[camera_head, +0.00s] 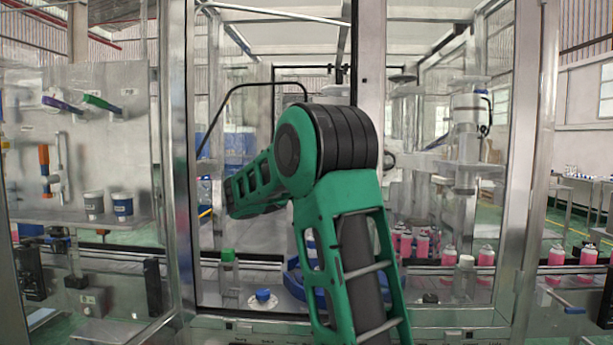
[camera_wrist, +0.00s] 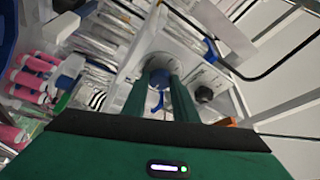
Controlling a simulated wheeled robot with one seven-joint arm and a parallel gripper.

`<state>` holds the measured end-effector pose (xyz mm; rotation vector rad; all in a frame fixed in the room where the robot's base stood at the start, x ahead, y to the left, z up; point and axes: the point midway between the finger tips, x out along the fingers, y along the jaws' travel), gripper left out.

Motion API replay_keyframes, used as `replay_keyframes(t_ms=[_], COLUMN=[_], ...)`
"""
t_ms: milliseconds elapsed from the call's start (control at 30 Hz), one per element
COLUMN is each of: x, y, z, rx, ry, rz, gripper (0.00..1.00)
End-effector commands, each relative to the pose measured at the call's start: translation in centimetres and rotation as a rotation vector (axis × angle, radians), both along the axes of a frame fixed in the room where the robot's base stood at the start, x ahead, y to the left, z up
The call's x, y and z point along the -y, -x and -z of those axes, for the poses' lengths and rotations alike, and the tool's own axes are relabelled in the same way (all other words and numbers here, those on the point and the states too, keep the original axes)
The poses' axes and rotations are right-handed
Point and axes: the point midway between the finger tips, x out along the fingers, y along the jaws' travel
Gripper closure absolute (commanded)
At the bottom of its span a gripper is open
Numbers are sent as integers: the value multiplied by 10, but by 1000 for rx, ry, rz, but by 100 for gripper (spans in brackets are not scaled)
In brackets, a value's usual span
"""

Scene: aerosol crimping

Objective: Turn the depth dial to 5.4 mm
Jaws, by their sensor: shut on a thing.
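In the wrist view, the two green fingers of my gripper (camera_wrist: 160,86) reach a round blue knob (camera_wrist: 159,77) on a pale machine panel, which I take to be the depth dial. The fingers are shut on it, one on each side. A pale round collar surrounds the blue knob, and a small blue forked part shows below it between the fingers. No scale or reading in mm is legible. In the head view, my green arm blocks the middle of the machine, and neither the dial nor my fingertips can be made out.
Metal frame posts (camera_head: 177,160) bound the machine opening. Two cups (camera_head: 122,206) stand on the left shelf.

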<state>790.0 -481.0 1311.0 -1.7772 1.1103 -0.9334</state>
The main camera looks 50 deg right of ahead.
Motion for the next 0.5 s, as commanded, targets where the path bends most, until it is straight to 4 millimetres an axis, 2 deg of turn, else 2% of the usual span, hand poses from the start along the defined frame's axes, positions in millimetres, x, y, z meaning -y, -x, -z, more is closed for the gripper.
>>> replay_keyframes(t_ms=[200, 233, 300, 500], x=[-1, -1, -1, 0], y=[-2, -2, -2, -1], z=[2, 2, 2, 1], rx=[-2, -2, -2, -2], ry=[-3, -3, -2, -1], rz=[-5, -5, -4, -1], gripper=[96, 72, 55, 55])
